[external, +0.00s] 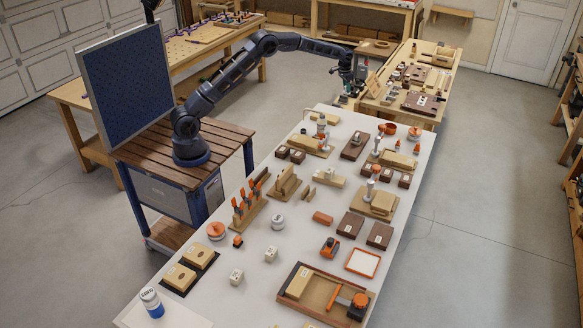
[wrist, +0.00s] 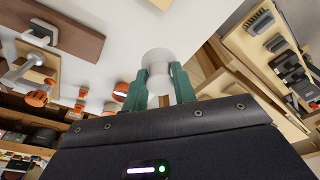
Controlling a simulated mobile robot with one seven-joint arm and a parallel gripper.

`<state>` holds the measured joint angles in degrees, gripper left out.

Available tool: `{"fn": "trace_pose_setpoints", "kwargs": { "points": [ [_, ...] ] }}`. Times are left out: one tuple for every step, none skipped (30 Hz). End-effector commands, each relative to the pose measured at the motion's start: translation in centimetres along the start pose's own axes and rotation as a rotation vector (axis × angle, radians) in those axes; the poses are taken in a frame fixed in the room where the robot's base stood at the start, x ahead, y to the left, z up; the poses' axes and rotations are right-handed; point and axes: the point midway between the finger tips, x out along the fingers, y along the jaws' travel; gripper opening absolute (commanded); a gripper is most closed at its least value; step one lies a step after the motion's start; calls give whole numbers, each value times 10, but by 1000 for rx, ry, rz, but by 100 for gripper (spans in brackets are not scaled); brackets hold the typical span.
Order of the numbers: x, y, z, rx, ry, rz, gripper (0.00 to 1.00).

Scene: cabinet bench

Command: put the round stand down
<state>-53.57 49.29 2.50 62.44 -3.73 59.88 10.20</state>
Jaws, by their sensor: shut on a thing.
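A pale round stand (wrist: 157,58) with a wide rounded end and a narrower neck shows in the wrist view. My gripper (wrist: 160,82) is shut on it, with one green finger on each side of the neck. In the external view my gripper (external: 346,98) is stretched out beyond the far end of the white table, beside the wooden bench. The stand is too small to make out clearly there. The wrist view does not show clearly whether the stand touches anything.
The long white table (external: 425,160) holds several blocks, boards and orange parts. The wooden bench (external: 440,75) at the back carries dark boards and small items. A wooden-topped cart (external: 160,147) stands at the left. The grey floor at the right is clear.

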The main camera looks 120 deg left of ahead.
Motion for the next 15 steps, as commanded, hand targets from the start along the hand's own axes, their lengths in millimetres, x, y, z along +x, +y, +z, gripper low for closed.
{"fn": "trace_pose_setpoints", "kwargs": {
  "points": [
    [0, 14, -3, 9, 0, 1, 6],
    [0, 21, -4, 13, 0, 1, 6],
    [0, 28, -5, 18, 0, 1, 6],
    [0, 33, -6, 20, 0, 2, 6],
    [1, 36, -6, 22, 0, 2, 6],
    [1, 40, -7, 24, 0, 2, 6],
    [3, 42, -7, 25, 0, 2, 6],
    [5, 44, -7, 25, -1, 3, 6],
    [10, 45, -6, 26, -1, 3, 6],
    [14, 45, -6, 26, -1, 3, 6],
    [19, 46, -5, 26, -2, 3, 6],
    [27, 45, -3, 26, -3, 3, 6],
    [33, 45, -2, 26, -3, 4, 6],
    [40, 45, -2, 26, -2, 4, 6],
    [48, 45, 0, 26, -2, 4, 6]
  ]
}}
